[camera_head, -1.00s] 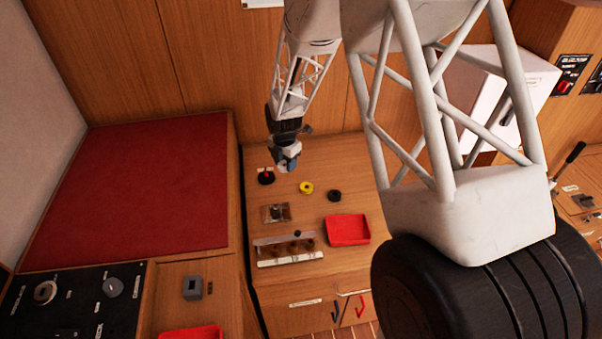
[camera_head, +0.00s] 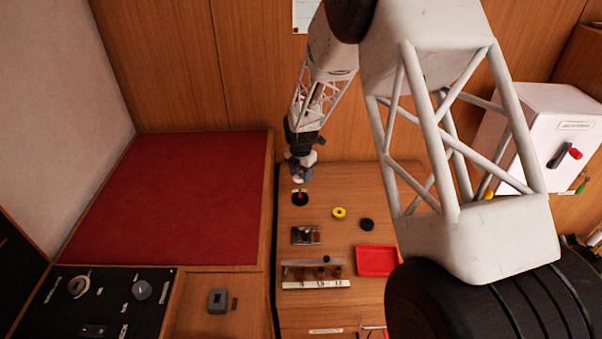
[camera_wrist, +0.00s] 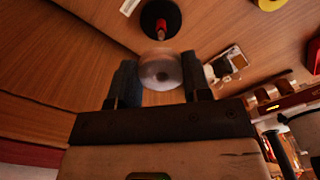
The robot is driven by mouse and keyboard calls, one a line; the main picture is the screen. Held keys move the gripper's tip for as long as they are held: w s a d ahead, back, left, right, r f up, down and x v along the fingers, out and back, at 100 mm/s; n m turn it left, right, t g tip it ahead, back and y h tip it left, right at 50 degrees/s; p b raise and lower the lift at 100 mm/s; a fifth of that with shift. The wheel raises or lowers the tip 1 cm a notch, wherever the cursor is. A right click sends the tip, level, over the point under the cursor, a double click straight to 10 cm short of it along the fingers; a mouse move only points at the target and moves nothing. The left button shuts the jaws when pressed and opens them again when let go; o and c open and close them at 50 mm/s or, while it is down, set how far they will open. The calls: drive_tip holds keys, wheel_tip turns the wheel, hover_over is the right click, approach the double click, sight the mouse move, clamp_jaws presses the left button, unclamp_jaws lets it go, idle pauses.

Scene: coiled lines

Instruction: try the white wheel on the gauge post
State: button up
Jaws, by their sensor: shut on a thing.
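My gripper (camera_head: 300,176) is low over the wooden counter, at its back left. In the wrist view its two dark fingers (camera_wrist: 160,76) are shut on the white wheel (camera_wrist: 161,71), which shows a small grey hub. The gauge post (camera_head: 300,196) is a short red peg on a round black base. It also shows in the wrist view (camera_wrist: 161,28), beyond the wheel. The wheel appears apart from the post, and the post looks bare. In the head view the gripper is just behind or above the post; the exact height gap cannot be told.
A yellow ring (camera_head: 339,213) and a black ring (camera_head: 367,224) lie right of the post. A small plate with parts (camera_head: 305,236), a rack (camera_head: 316,284) and a red tray (camera_head: 376,261) are nearer the front. A raised red pad (camera_head: 175,195) is at left.

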drive_tip(key=shift+f, duration=0.15)
drive_tip(key=shift+f, duration=2.1)
drive_tip(key=shift+f, duration=1.35)
drive_tip(key=o, duration=1)
drive_tip(key=shift+r, duration=3)
drive_tip(key=shift+r, duration=0.1)
drive_tip(key=shift+r, duration=3.8)
